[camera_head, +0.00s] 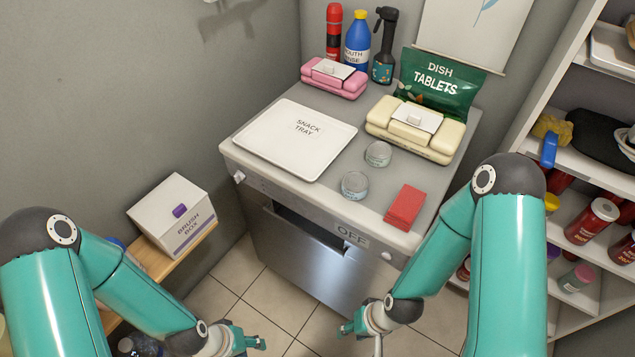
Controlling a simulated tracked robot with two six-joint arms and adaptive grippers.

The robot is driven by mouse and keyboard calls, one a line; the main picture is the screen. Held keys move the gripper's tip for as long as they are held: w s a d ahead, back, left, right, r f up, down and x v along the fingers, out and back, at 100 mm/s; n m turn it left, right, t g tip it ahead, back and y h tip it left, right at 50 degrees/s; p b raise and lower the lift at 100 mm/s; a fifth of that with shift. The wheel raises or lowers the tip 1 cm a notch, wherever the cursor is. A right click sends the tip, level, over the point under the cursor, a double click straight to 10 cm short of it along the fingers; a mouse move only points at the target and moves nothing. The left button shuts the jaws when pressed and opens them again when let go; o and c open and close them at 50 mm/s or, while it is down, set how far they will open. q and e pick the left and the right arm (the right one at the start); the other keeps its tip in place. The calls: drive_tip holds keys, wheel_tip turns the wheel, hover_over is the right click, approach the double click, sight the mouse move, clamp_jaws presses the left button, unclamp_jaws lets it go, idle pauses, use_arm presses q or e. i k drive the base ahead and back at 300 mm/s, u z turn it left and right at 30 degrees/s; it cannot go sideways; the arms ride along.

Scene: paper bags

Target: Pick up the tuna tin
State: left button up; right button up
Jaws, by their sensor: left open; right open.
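Two small round tins with pale grey-green lids stand on the counter top. One tin (355,185) is nearer the front edge, and the other tin (378,154) is behind it to the right. Their labels are too small to read, so I cannot tell which is the tuna tin. My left gripper (257,343) is open and empty, low in front of the counter at bottom centre-left. My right gripper (346,328) is open and empty, also low in front of the counter, below the tins. Both grippers are well apart from the tins.
The counter (319,193) also holds a snack tray (297,150), a red block (404,207), a cream pack (414,131), a pink pack (333,80), a dish tablets bag (439,80) and bottles at the back. A brush box (172,217) stands left; shelves (545,150) stand right.

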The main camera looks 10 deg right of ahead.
sight(355, 184)
drive_tip(key=z, duration=1)
drive_tip(key=i, duration=0.15)
drive_tip(key=u, duration=2.7)
drive_tip(key=i, duration=0.25)
drive_tip(key=u, duration=1.15)
drive_tip(key=k, duration=1.1)
drive_tip(key=z, duration=1)
drive_tip(key=i, duration=0.45)
drive_tip(key=z, duration=0.1)
